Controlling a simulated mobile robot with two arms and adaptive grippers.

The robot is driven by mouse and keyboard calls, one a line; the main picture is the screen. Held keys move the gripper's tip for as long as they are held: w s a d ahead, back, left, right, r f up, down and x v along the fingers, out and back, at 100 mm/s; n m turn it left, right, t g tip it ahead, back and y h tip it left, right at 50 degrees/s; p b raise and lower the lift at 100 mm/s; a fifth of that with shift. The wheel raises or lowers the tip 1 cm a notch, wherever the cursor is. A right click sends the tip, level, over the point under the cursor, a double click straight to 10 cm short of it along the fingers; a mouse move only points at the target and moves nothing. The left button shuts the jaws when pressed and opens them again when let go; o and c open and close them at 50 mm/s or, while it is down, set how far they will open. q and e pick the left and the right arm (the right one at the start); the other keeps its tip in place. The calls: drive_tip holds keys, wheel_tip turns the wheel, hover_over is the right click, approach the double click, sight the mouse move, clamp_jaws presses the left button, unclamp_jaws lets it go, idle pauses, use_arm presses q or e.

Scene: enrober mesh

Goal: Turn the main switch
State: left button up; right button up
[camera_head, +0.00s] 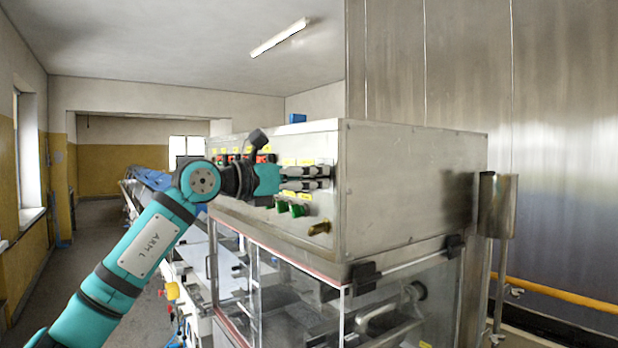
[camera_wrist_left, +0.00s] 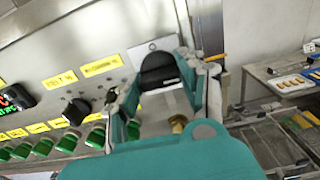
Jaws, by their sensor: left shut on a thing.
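The main switch (camera_wrist_left: 160,70) is a black rotary knob on a pale square plate, seen in the left wrist view on the steel control panel (camera_wrist_left: 75,35). My left gripper (camera_head: 326,178) reaches the right end of that panel in the head view, with its fingers pointing right. In the left wrist view its two fingers stand on either side of the knob, shut on it. In the head view the fingers hide the knob. My right gripper is in neither view.
Green buttons (camera_wrist_left: 96,137), a smaller black knob (camera_wrist_left: 76,111) and yellow labels lie left of the switch. A brass knob (camera_head: 319,228) sticks out below the gripper. The steel cabinet (camera_head: 410,190) stands above a clear-walled enclosure. A conveyor (camera_head: 150,195) runs behind my left arm.

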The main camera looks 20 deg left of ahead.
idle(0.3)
use_arm(q)
drive_tip(key=o, duration=1.2)
drive_tip(key=shift+c, duration=0.2)
drive_tip(key=v, duration=1.2)
drive_tip(key=shift+f, duration=0.1)
